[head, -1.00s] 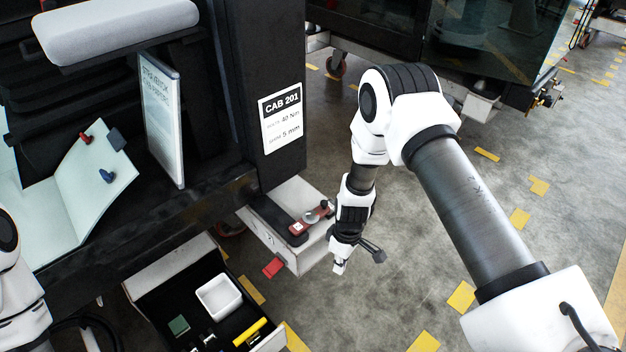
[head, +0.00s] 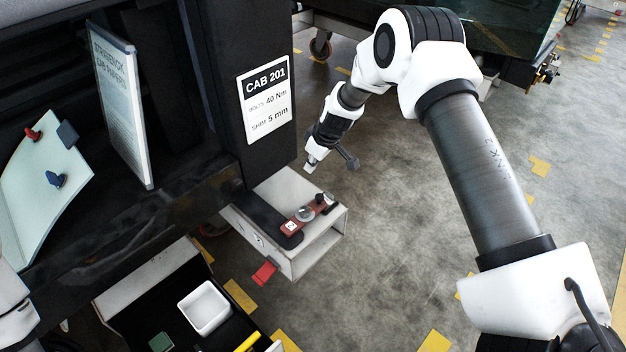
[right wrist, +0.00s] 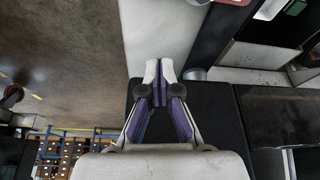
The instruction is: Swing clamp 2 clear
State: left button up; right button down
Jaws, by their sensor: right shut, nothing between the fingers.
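A red clamp (head: 291,228) with a small white label lies on top of the pale box-section beam (head: 322,243) at the cab's corner. The label is too small to read surely. The clamp has a round metal part and a black knob (head: 321,198) at its far end. My right gripper (head: 310,167) is shut and empty, above and beyond the beam in the head view, apart from the clamp. In the right wrist view its fingertips (right wrist: 159,70) are together in front of a pale surface. A red part shows at that view's top edge. My left gripper is out of view.
A red tab (head: 264,273) sticks out below the beam. The dark cab post with a CAB 201 sign (head: 265,98) stands left of my right gripper. An open drawer with a white tray (head: 205,307) is below. The floor to the right is clear.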

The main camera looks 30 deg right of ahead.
jog(key=b+x, duration=0.1)
jog(key=x, duration=0.8)
jog(key=shift+s, duration=0.15)
jog(key=shift+s+d+f+b, duration=0.1)
jog(key=shift+s+d+f, duration=0.15)
jog(key=shift+s, duration=0.3)
jog(key=shift+s+d+f+b, duration=0.15)
jog(key=shift+s+d, duration=0.15)
jog(key=shift+s, duration=0.2)
jog(key=shift+s+d+f+b, duration=0.15)
jog(key=shift+s+d, duration=0.15)
jog(key=shift+s, duration=0.25)
